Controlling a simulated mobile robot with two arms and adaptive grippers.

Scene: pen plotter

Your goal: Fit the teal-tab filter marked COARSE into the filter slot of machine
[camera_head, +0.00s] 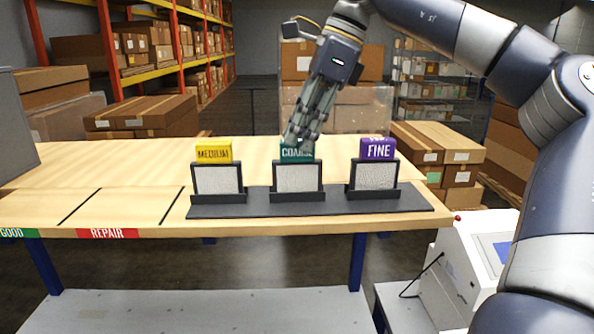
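The filter with the teal tab marked COARSE (296,178) stands upright in the middle holder of a dark rack (220,211) on the wooden table. I cannot tell whether the fingers are closed on the tab. My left gripper is not in view. The machine with the filter slot cannot be made out for sure; a white device (468,268) with a blue screen stands low at the right.
The yellow-tab MEDIUM filter (218,178) stands left of the teal one, and the purple-tab FINE filter (376,174) stands right. The table (120,205) is clear at the left, by the GOOD and REPAIR labels. A grey box edge (15,130) stands at far left.

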